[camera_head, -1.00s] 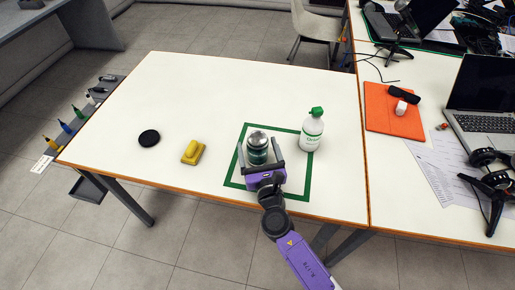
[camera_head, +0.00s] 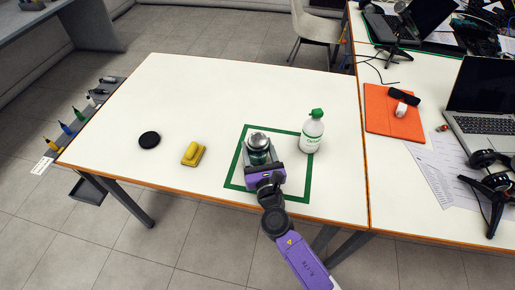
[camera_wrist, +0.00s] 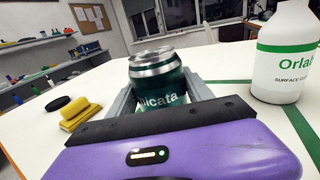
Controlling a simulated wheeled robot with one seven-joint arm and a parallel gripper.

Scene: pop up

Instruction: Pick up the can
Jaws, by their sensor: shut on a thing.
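The can (camera_head: 258,141) is dark green with a silver top. It stands upright on the white table, inside the green taped square. In the wrist view the can (camera_wrist: 158,77) is straight ahead, with pale lettering on its side and its lower part hidden behind my gripper's body. My purple gripper (camera_head: 260,158) reaches in from the table's front edge and is shut on the can, one grey finger on each side. In the wrist view my gripper (camera_wrist: 160,98) shows its fingers against the can's sides.
A white spray-cleaner bottle (camera_head: 312,132) with a green cap stands close to the can's right, near the square's edge. A yellow object (camera_head: 193,153) and a black disc (camera_head: 149,138) lie to the left. The back of the white table (camera_head: 230,85) is clear.

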